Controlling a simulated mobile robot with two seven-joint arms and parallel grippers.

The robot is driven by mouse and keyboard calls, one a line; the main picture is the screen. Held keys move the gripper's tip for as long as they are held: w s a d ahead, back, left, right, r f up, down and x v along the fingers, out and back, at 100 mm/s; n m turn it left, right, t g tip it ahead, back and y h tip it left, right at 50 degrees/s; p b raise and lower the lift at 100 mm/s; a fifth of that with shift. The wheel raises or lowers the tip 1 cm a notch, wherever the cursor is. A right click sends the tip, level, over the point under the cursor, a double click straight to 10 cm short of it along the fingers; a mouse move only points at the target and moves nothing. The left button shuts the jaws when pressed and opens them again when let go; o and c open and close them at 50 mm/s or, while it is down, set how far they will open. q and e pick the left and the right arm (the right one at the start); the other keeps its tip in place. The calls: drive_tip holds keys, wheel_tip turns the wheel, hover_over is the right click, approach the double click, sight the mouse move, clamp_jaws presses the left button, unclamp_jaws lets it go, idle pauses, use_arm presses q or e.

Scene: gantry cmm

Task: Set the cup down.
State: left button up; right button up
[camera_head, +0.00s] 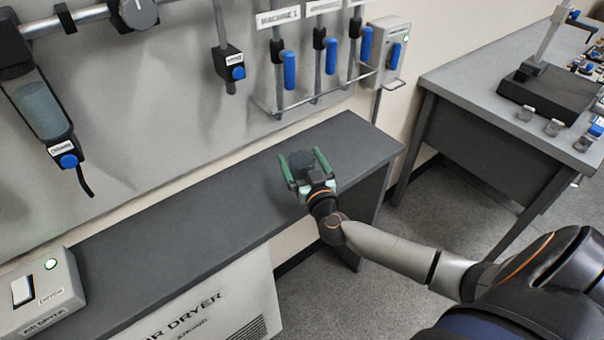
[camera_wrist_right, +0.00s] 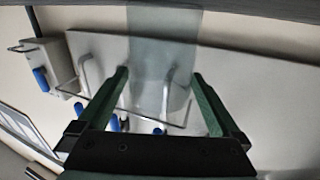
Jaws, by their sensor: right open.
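A translucent grey cup (camera_head: 303,160) is at the right end of the dark grey shelf (camera_head: 205,215) under the wall panel. My right gripper (camera_head: 306,163) is open, with its green fingers on either side of the cup. In the right wrist view the clear cup (camera_wrist_right: 163,50) shows between the open fingers (camera_wrist_right: 160,75), and the dark shelf edge runs along the top of the picture. The cup's end meets that edge in the picture. I cannot tell whether a finger still touches the cup's side. My left gripper is not in view.
The wall panel carries blue-handled valves (camera_head: 289,70) and a metal rail (camera_head: 318,100) behind the gripper. A grey switch box (camera_head: 40,292) sits at the shelf's left end. A grey table (camera_head: 470,100) stands at right. The shelf's middle is clear.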

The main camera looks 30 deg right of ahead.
drive_tip(key=shift+x, duration=1.1)
drive_tip(key=c, duration=1.4)
drive_tip(key=shift+o, duration=0.2)
drive_tip(key=shift+r, duration=0.1)
